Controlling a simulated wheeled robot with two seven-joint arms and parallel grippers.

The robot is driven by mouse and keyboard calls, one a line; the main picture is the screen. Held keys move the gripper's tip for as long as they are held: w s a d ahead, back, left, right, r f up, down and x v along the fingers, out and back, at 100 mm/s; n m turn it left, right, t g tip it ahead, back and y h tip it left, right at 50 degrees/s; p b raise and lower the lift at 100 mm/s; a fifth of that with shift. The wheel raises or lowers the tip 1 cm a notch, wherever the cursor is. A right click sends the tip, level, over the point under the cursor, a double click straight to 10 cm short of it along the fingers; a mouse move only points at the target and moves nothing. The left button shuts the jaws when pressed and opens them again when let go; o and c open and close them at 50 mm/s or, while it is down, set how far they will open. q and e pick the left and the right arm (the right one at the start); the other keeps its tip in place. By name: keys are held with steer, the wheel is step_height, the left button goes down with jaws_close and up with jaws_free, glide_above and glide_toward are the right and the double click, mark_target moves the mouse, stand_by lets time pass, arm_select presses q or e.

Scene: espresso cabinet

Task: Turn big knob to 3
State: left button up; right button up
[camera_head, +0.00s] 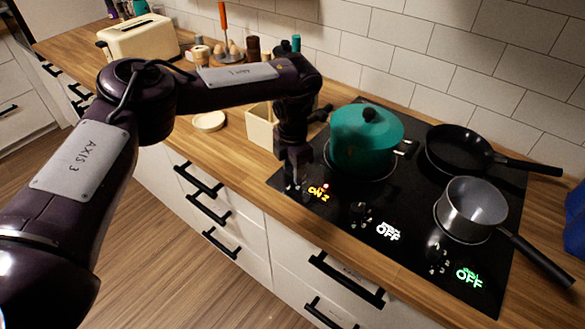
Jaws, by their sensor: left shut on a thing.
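My left gripper (296,184) comes down at the front left corner of the black cooktop (408,180). It is shut on a knob there, which the fingers mostly hide. I take this to be the big knob. Beside it an orange lit label (319,193) reads ON with a character that looks like a 2, and a red light glows near it. The knob's own pointer is not visible. My right gripper is not in view.
A teal pot (365,140) stands close behind the gripper. A black frying pan (460,147) and a grey saucepan (470,207) are to the right. Other knobs (360,211) (437,258) sit by labels reading OFF. A wooden box (262,128) is behind the arm.

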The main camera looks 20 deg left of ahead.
mark_target(292, 170)
arm_select(q)
steer(key=shift+r+m, duration=0.1)
steer(key=shift+m, duration=1.8)
steer(key=o, duration=1)
step_height(292, 170, up, 8)
steer(key=shift+f+b, duration=0.15)
steer(key=shift+b, duration=0.85)
